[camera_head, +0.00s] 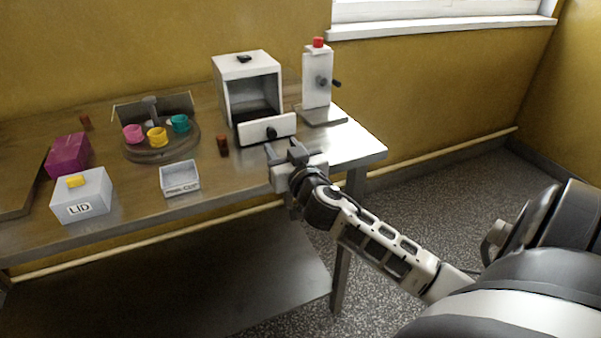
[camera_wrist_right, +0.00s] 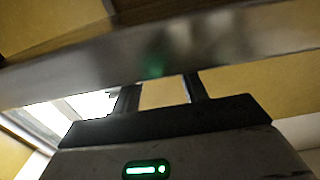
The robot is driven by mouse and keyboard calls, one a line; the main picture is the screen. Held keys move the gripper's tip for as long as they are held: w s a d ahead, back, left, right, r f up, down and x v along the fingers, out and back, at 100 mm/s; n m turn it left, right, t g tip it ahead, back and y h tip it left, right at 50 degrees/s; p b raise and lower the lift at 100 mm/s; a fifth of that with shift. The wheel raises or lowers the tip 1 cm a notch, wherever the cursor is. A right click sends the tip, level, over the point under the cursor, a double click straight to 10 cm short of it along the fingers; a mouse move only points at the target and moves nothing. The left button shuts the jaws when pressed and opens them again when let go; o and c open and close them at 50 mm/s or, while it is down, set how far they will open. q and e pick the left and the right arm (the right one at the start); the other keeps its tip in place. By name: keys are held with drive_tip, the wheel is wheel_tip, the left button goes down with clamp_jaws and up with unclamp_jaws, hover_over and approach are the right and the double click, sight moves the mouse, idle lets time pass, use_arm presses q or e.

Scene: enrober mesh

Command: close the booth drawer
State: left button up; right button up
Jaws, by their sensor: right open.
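The booth (camera_head: 246,88) is a white box with an open front, standing at the back of the table. Its white drawer front (camera_head: 258,132) with a dark knob (camera_head: 271,133) sits at the bottom and sticks out toward me, so the drawer looks partly open. My right gripper (camera_head: 285,150) is open and empty just in front of the drawer, near the table's front edge. In the right wrist view its two dark fingers (camera_wrist_right: 160,94) stand apart with nothing between them. I cannot tell whether they touch the drawer. My left gripper is not in view.
A white press with a red top (camera_head: 318,75) stands right of the booth. A small dark red block (camera_head: 223,146) is left of the drawer. A round turntable (camera_head: 162,153) with coloured cups, a white tray (camera_head: 180,179), a LID box (camera_head: 82,195) and a magenta box (camera_head: 68,155) stand further left.

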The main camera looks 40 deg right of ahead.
drive_tip(key=b+v, duration=0.1)
drive_tip(key=v, duration=1)
drive_tip(key=shift+r, duration=0.1)
